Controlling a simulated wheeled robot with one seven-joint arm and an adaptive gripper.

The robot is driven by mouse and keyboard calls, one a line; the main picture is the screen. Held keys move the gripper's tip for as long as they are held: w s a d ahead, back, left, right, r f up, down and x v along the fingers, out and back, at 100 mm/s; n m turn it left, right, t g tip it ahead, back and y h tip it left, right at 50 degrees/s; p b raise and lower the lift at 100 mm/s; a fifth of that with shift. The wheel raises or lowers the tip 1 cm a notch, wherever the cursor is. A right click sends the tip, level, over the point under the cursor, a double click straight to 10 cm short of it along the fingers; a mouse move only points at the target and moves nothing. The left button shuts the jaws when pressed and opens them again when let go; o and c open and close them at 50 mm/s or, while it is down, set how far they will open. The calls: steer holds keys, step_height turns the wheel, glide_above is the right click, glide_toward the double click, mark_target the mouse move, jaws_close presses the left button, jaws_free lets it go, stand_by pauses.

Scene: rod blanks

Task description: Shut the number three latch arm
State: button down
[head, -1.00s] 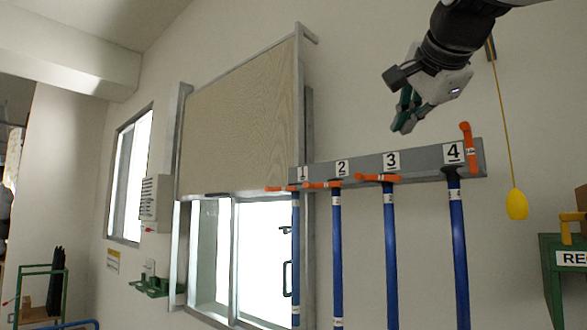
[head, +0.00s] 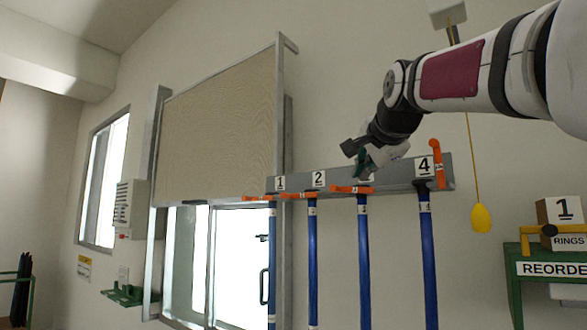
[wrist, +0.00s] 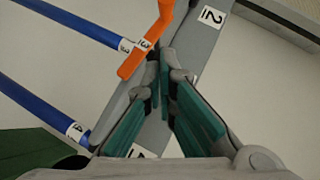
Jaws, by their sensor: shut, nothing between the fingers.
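The number three latch arm (head: 352,189) is orange and lies roughly level across the top of its blue rod (head: 363,255), like arms one and two. In the wrist view the orange arm (wrist: 146,48) crosses the picture beside a "3" tag. My gripper (head: 363,177) is in front of the grey rail at number three and hides that number plate. In the wrist view its green-padded fingers (wrist: 163,65) are shut and empty. Their tips are close to the orange arm; I cannot tell whether they touch it.
The number four latch arm (head: 436,163) stands upright right of its rod. Latch arms one (head: 258,198) and two (head: 300,195) lie level to the left.

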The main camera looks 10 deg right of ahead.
mark_target(342, 191)
steer(key=shift+w+a+f+p, duration=0.15)
steer(key=shift+w+a+f, duration=0.25)
steer(key=shift+w+a, duration=0.2)
steer(key=shift+w+a+f+p, duration=0.15)
steer(key=shift+w+a+f, duration=0.3)
steer(key=shift+a, duration=0.2)
steer(key=shift+w+a+f+b, duration=0.3)
steer(key=shift+w+b, duration=0.05)
steer(key=shift+b, duration=0.25)
steer(key=shift+f+b, duration=0.2)
steer(key=shift+b, duration=0.1)
steer(key=shift+a, duration=0.1)
